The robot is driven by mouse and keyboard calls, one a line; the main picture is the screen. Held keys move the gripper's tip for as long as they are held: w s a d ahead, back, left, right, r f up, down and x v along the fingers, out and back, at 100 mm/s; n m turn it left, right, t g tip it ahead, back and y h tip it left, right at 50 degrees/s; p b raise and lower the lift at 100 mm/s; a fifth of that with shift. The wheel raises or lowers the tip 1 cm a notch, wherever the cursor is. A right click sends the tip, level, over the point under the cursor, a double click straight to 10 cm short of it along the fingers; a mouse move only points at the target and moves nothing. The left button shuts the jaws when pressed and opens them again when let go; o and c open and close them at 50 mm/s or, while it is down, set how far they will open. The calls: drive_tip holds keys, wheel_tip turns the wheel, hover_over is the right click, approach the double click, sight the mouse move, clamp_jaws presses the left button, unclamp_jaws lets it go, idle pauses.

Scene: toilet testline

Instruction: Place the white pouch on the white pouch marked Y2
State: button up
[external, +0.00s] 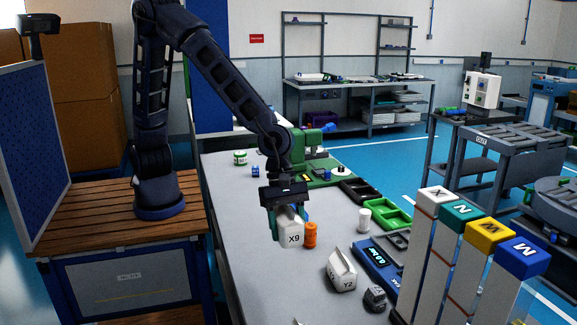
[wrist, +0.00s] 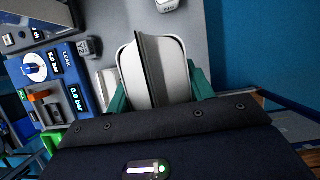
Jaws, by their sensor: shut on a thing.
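My gripper (external: 288,222) is shut on a white pouch marked X9 (external: 292,236), with the green fingers on either side of it. In the wrist view the held pouch (wrist: 172,82) shows from above, with its raised seam between the fingers (wrist: 160,92). The white pouch marked Y2 (external: 341,271) stands upright on the grey table, to the right of and nearer the camera than the held pouch. The two pouches are apart. I cannot tell how high the held one is above the table.
An orange cylinder (external: 310,235) stands close beside the held pouch. A white cylinder (external: 364,220), a blue gauge box (external: 376,262) and a small dark grey block (external: 375,299) are to the right. Tall posts with coloured caps (external: 491,233) stand at front right.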

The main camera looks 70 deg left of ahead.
wheel_tip(320, 180, up, 6)
hover_over(346, 268)
drive_tip(key=a, duration=0.1)
drive_tip(key=f, duration=2)
drive_tip(key=shift+s+a+f, duration=0.1)
drive_tip(key=shift+a, duration=0.1)
drive_tip(key=shift+f, duration=0.15)
drive_tip(key=o, duration=1)
